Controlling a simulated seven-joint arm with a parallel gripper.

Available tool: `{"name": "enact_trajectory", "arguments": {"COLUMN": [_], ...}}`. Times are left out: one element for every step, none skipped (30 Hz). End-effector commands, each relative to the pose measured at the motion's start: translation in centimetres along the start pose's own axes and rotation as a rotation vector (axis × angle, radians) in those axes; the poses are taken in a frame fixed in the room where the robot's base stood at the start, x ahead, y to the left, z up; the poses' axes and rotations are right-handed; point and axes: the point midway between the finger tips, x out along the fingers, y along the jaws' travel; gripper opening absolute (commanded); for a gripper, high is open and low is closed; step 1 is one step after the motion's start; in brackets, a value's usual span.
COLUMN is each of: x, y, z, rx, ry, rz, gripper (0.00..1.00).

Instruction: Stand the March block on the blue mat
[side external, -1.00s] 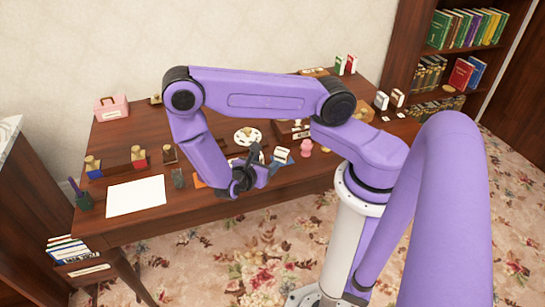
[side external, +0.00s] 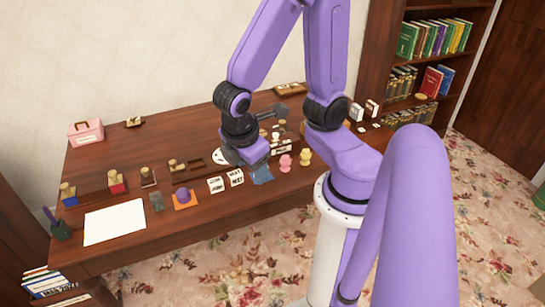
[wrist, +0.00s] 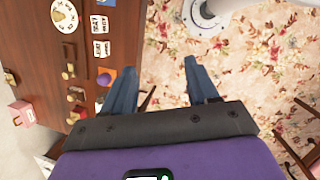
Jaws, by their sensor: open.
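Two white blocks with dark lettering, a left one (side external: 215,185) and a right one (side external: 236,177), stand near the front of the desk. The lettering is too small to tell which is March. They also show in the wrist view, one (wrist: 100,24) above the other (wrist: 102,48). The blue mat (side external: 262,175) lies just right of them and looks bare. Its edge is barely in the wrist view.
An orange mat (side external: 184,203) with a purple piece lies left of the blocks. Pink (side external: 285,162) and yellow (side external: 305,157) figures stand right of the blue mat. A white round dial (wrist: 64,16) lies behind the blocks. White paper (side external: 115,222) lies at the front left.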

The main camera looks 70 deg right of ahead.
Motion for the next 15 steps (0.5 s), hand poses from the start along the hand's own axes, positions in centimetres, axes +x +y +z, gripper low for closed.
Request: {"name": "enact_trajectory", "arguments": {"x": [-1.1, -1.6, -2.2, -2.6, -3.0, -3.4, -3.7, -4.0, -4.3, -4.5, -4.6, -4.7, -4.8, -4.8, -4.8], "y": [-0.8, -1.3, -1.9, -2.4, -2.8, -3.2, -3.6, -3.9, -4.2, -4.4, -4.5, -4.7, -4.8, -4.8, -4.8], "z": [0.5, 0.7, 1.0, 1.2, 1.4, 1.7, 1.8, 2.0, 2.1, 2.3, 2.4, 2.4, 2.5, 2.5, 2.5], "rx": [0.005, 0.008, 0.011, 0.012, 0.011, 0.013, 0.012, 0.012, 0.011, 0.012, 0.012, 0.011, 0.01, 0.009, 0.009], "ry": [0.062, 0.091, 0.128, 0.154, 0.178, 0.207, 0.226, 0.242, 0.261, 0.271, 0.28, 0.288, 0.292, 0.295, 0.297], "rz": [-0.023, -0.038, -0.057, -0.071, -0.083, -0.1, -0.11, -0.12, -0.13, -0.137, -0.143, -0.148, -0.15, -0.152, -0.154], "gripper": [0.59, 0.59, 0.59, 0.59, 0.59, 0.59, 0.59, 0.59, 0.59, 0.59, 0.59, 0.59, 0.59, 0.59, 0.59]}}
